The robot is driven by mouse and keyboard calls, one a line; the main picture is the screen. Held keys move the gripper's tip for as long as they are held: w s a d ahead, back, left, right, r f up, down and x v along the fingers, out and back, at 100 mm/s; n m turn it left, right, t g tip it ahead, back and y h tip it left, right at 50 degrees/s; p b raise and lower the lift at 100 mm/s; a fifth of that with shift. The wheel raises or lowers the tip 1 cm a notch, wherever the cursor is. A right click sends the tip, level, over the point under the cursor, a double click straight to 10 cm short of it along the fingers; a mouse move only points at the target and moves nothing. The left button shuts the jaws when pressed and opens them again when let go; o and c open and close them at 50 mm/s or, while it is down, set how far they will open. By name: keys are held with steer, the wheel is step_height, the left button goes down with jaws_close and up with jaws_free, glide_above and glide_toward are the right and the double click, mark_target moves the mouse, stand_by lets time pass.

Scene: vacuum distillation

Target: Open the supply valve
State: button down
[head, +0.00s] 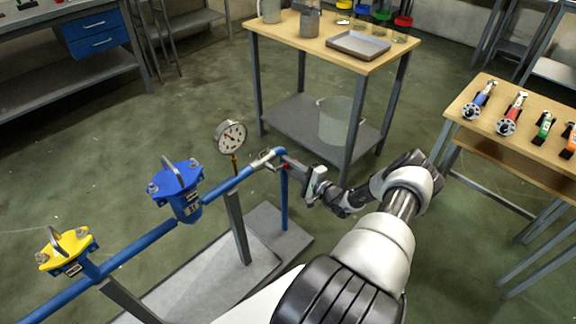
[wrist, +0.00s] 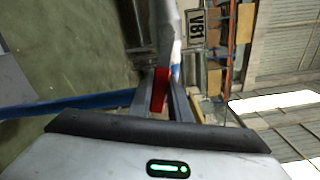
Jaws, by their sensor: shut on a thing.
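The supply valve (head: 266,159) is a metal fitting near the right end of the blue pipe, beyond the pressure gauge. My gripper (head: 287,164) reaches it from the right. In the wrist view, the red valve handle (wrist: 160,88) sits between the two fingers of my gripper (wrist: 160,98), which are shut on it. A pale tag (wrist: 196,34) with dark characters, seemingly V81, shows just beyond the fingers. The handle is mostly hidden by my gripper in the head view, so its exact angle is hard to tell.
A round pressure gauge (head: 231,136) stands just left of the valve. A blue-capped fitting (head: 180,190) and a yellow-capped one (head: 66,250) sit farther along the pipe. A wooden-topped table (head: 300,47) stands behind; another table (head: 484,98) with tools is at right.

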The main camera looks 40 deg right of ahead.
steer(key=c, duration=1.6)
jaws_free()
steer(key=shift+c, duration=0.2)
steer(key=s+d+p, duration=0.2)
steer(key=s+d, duration=0.1)
steer(key=s, duration=1.4)
steer(key=shift+d, duration=0.2)
